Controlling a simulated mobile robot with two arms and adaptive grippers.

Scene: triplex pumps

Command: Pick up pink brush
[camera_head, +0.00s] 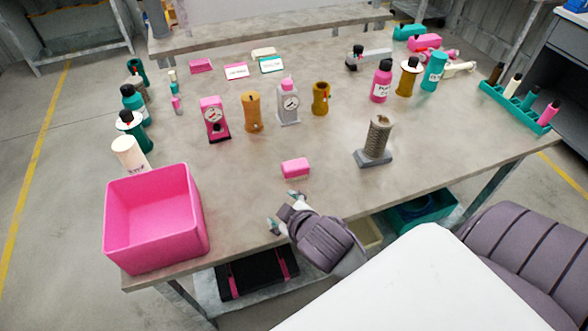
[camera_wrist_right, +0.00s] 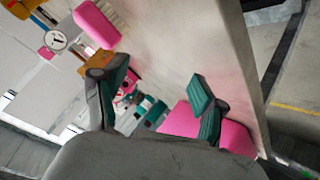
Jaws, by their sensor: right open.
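The pink brush (camera_head: 295,167) lies on the table near its front edge, a small rounded pink block with a pale underside. In the right wrist view, a pink block that appears to be the brush (camera_wrist_right: 97,23) is at the upper left, outside the jaws. My right gripper (camera_head: 285,211) is open and empty at the table's front edge, just in front of the brush and apart from it. Its two fingers (camera_wrist_right: 153,87) stand wide apart in the wrist view. My left gripper is not in view.
A pink bin (camera_head: 155,262) stands left of my right gripper and shows in the wrist view (camera_wrist_right: 225,140). A grey-based mesh cylinder (camera_head: 378,138) stands right of the brush. Gauges (camera_head: 289,103) and brown cylinders (camera_head: 253,113) stand behind it. Table around the brush is clear.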

